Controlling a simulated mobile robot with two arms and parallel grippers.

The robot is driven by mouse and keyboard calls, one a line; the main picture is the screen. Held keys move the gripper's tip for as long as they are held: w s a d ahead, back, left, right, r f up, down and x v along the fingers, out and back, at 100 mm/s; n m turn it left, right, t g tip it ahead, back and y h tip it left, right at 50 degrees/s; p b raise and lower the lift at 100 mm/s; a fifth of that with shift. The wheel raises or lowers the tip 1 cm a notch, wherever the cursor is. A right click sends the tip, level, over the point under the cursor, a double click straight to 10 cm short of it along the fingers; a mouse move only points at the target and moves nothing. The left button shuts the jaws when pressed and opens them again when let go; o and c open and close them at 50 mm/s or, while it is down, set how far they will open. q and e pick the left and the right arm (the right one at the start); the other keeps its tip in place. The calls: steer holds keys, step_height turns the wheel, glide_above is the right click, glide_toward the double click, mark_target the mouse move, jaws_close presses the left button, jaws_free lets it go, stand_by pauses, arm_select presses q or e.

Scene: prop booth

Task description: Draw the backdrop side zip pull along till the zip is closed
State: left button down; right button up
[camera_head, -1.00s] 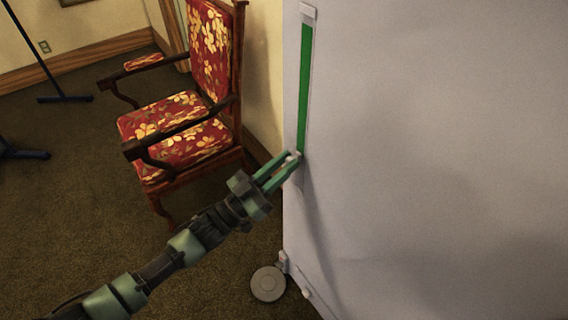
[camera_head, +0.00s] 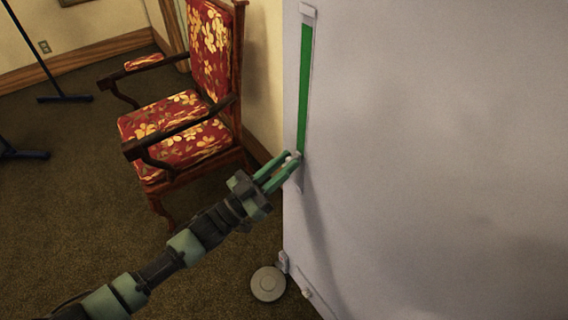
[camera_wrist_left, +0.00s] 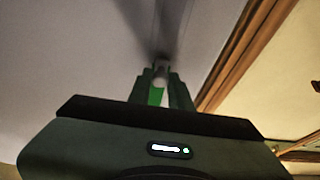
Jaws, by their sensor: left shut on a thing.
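The backdrop (camera_head: 430,160) is a large pale grey upright sheet filling the right of the head view. Near its left edge runs the side zip, with a long green strip (camera_head: 305,90) showing from the pale top end piece (camera_head: 308,12) down to my left gripper. My left gripper (camera_head: 287,164) is shut on the small pale zip pull (camera_head: 294,156) at the strip's lower end. In the left wrist view, the pull (camera_wrist_left: 160,69) sits between the fingertips (camera_wrist_left: 160,80), against the grey sheet. The fingers partly hide the pull. My right gripper is in neither view.
A red floral armchair (camera_head: 180,128) with dark wooden arms stands left of the backdrop, close behind my left arm. A round grey disc (camera_head: 268,284) is on the floor by the backdrop's lower corner. Dark stand legs (camera_head: 62,98) are at far left. Brown carpet lies open between.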

arm_select(q)
step_height(320, 180, up, 30)
steer(key=p, duration=2)
steer(key=shift+f, duration=0.25)
steer(key=c, duration=1.3)
jaws_free()
steer(key=shift+s+a+f, duration=0.1)
steer(key=shift+a+f, duration=0.1)
steer(key=b, duration=0.3)
glide_toward(308, 18)
steer(key=v, duration=0.2)
steer(key=shift+s+a+f, duration=0.1)
steer(key=shift+s+a, duration=0.15)
